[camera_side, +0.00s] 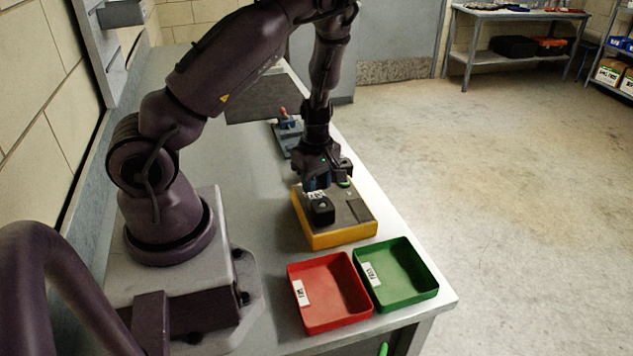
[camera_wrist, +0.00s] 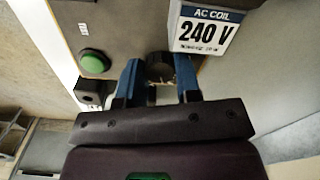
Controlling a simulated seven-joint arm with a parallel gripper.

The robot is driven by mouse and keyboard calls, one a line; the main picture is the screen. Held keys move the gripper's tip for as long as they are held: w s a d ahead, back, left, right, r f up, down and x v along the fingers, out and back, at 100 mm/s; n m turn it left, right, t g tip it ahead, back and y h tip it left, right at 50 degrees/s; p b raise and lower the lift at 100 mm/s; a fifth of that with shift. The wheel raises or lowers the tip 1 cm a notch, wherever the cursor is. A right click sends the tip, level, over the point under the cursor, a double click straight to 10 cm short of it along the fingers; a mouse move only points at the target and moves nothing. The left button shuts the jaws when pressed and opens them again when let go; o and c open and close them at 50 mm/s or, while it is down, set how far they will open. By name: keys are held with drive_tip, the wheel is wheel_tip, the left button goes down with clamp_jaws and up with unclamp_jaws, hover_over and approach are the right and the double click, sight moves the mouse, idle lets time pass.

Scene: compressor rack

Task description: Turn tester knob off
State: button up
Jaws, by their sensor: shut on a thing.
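The tester (camera_side: 342,235) is a yellow box with a grey top on the bench. My gripper (camera_side: 318,184) points down over its far part in the side view and hides the knob there. In the wrist view the blue fingers of my gripper (camera_wrist: 159,78) stand on both sides of a round black knob (camera_wrist: 160,66) and are shut on it. The knob's pointer mark cannot be made out. A round green button or lamp (camera_wrist: 94,62) is on the panel to the left.
A black block (camera_side: 322,211) sits on the tester's near part. A red tray (camera_side: 335,318) and a green tray (camera_side: 408,297) stand in front of the tester. A small fixture with a red tip (camera_side: 287,135) stands behind it. The bench's right edge is close.

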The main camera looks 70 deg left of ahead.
drive_tip(key=shift+n, duration=1.6)
drive_tip(key=o, duration=0.9)
drive_tip(key=shift+d, duration=0.1)
